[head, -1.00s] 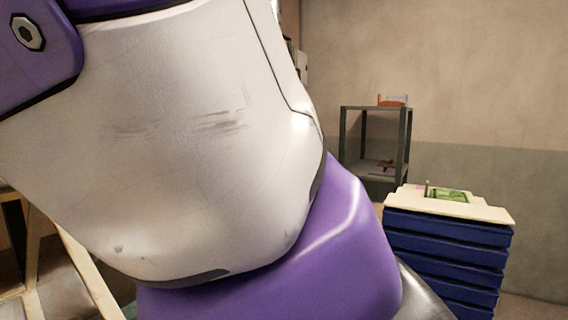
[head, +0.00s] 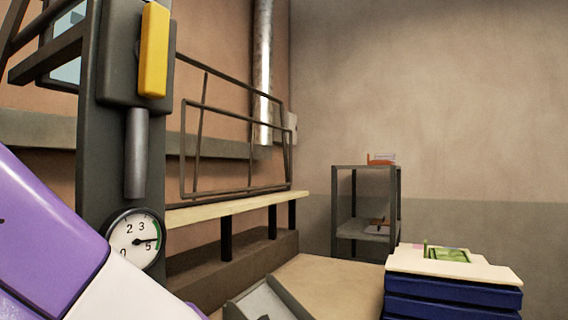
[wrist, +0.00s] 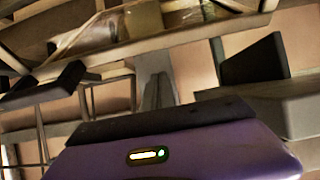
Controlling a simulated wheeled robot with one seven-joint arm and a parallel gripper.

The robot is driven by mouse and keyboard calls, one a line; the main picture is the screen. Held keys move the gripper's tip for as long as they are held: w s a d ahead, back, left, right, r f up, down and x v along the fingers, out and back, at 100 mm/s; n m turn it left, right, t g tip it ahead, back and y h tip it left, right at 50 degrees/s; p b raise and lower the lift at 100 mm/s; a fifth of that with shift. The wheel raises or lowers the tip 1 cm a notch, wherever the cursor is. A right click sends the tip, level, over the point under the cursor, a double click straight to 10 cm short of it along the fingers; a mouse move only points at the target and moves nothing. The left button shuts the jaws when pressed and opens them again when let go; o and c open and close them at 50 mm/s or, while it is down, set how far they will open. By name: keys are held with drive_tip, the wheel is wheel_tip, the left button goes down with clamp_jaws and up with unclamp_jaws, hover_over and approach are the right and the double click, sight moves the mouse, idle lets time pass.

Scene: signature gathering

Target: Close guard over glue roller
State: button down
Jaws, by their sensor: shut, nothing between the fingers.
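A tall grey machine post (head: 122,90) with a yellow block (head: 153,50) and a round pressure gauge (head: 136,238) stands at the left in the head view. Right of it, an upright thin wire frame (head: 235,108) stands above a pale board (head: 235,205); it may be the guard, but I cannot tell for sure. I cannot make out the glue roller. My gripper (wrist: 158,88) shows in the wrist view with its grey fingers together and empty, before beams and panels. Its fingers are not visible in the head view, where only part of my arm shows at the lower left.
A stack of blue trays (head: 450,305) with a pale top and a green item (head: 446,254) stands at the lower right. A grey shelf (head: 365,168) holding an orange item (head: 382,159) stands by the back wall. A tan surface (head: 330,285) lies between the machine and trays.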

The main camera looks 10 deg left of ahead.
drive_tip(key=shift+s+d+f, duration=0.2)
drive_tip(key=shift+d+f, duration=0.35)
drive_tip(key=shift+d, duration=0.15)
drive_tip(key=shift+s+d+f, duration=0.15)
drive_tip(key=shift+d+f, duration=0.35)
drive_tip(key=shift+d, duration=0.2)
drive_tip(key=shift+f, duration=0.15)
